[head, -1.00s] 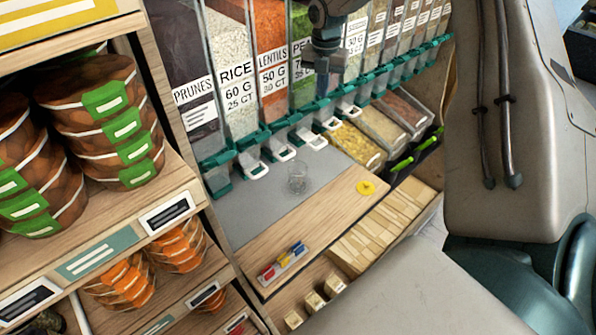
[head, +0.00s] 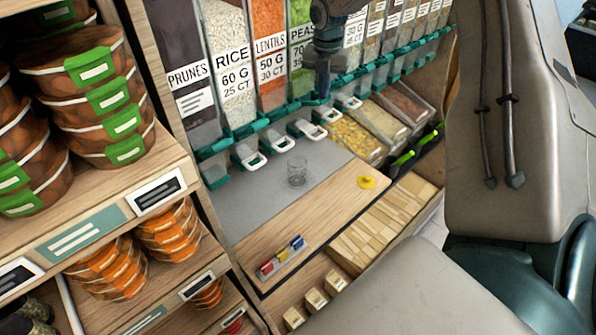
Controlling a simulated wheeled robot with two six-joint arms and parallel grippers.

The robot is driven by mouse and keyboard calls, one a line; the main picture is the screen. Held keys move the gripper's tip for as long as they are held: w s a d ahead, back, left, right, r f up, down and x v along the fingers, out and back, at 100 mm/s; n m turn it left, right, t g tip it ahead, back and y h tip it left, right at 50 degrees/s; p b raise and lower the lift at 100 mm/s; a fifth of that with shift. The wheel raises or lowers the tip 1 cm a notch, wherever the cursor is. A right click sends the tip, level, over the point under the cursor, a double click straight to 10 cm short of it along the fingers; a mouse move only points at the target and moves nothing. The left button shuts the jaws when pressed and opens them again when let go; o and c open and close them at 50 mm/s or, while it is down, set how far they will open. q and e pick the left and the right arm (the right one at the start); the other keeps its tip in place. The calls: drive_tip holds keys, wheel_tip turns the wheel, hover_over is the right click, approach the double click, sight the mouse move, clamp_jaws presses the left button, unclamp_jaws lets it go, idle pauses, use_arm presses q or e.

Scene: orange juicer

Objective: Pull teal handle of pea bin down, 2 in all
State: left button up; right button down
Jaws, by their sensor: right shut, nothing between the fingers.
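The pea bin (head: 301,30) is a clear upright dispenser with green contents, labelled PEAS, in the row at the back. A teal strip of handles runs along the bottoms of the bins, with white spouts below. My right gripper (head: 322,94) comes down from the top, shut and empty. Its tips are at the teal handles just right of the pea label. They hide part of the pea bin's handle, and I cannot tell whether they touch it. My left gripper is out of view.
A small clear glass (head: 297,171) stands on the grey mat (head: 245,205) below the spouts. A yellow disc (head: 366,182) lies on the wooden ledge. Prune, rice and lentil (head: 268,45) bins are to the left. Shelves with brown containers (head: 100,105) fill the left side.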

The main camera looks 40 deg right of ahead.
drive_tip(key=shift+w+f+b, duration=0.1)
drive_tip(key=shift+f+b, duration=0.65)
drive_tip(key=shift+f, duration=0.45)
drive_tip(key=shift+f+b, duration=0.55)
drive_tip(key=shift+f, duration=0.05)
drive_tip(key=shift+r, duration=0.15)
drive_tip(key=shift+w+r+p, duration=0.2)
drive_tip(key=shift+r+p, duration=0.15)
drive_tip(key=shift+r, duration=0.65)
drive_tip(key=shift+w+r+p, duration=0.15)
drive_tip(key=shift+r+p, duration=0.2)
drive_tip(key=shift+r, duration=0.65)
wheel_tip(320, 180, up, 2)
drive_tip(key=shift+w+r+p, duration=0.15)
drive_tip(key=shift+r+p, duration=0.05)
drive_tip(key=shift+p, duration=0.2)
drive_tip(key=shift+d+f, duration=0.1)
drive_tip(key=shift+f, duration=0.05)
